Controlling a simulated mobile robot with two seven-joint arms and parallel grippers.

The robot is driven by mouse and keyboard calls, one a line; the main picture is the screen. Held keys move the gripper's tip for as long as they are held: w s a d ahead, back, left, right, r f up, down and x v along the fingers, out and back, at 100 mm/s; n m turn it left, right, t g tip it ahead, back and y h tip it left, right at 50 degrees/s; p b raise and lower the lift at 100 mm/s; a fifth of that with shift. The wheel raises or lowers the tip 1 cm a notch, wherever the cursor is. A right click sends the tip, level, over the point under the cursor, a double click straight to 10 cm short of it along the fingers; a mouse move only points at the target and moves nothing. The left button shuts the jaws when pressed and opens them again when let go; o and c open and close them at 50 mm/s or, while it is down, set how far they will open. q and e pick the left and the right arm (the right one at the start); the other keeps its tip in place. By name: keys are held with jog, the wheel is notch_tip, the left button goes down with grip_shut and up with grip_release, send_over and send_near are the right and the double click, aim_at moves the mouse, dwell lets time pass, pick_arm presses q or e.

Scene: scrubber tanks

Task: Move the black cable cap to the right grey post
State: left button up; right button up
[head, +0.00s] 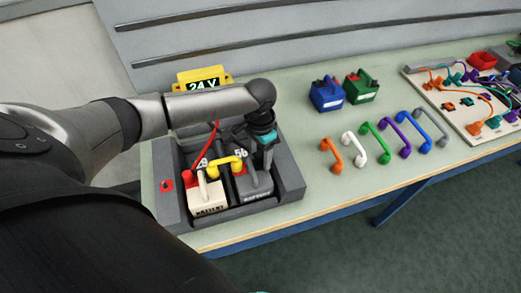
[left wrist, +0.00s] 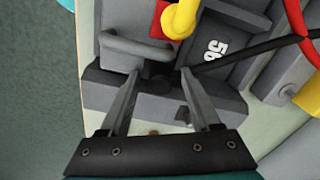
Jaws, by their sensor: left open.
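My left gripper (left wrist: 158,74) is open, its two fingers apart over the grey battery (head: 257,184) marked 56. In the left wrist view a small dark form (left wrist: 158,78), apparently the black cable cap, lies between the fingertips. The black cable (left wrist: 250,48) runs in from the right and passes behind the right fingertip, so I cannot see clearly where it joins the cap. The right grey post cannot be made out. In the head view my arm and gripper (head: 265,140) hide the far side of the grey battery. My right gripper is not in view.
A dark grey tray (head: 291,178) holds the grey battery and a cream battery (head: 207,197). A yellow link (head: 224,161) spans them; a red cable (head: 206,150) rises behind. Blue (head: 327,96) and green (head: 361,88) boxes and several coloured handles stand right, with clear tabletop between.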

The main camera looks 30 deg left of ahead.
aim_at(260, 154)
pick_arm(q)
jog(key=shift+p, duration=0.3)
grip_shut()
dwell(0.6)
jog(key=shift+r, duration=0.1)
dwell(0.9)
jog(key=shift+r+p, duration=2.95)
jog(key=shift+p, duration=0.9)
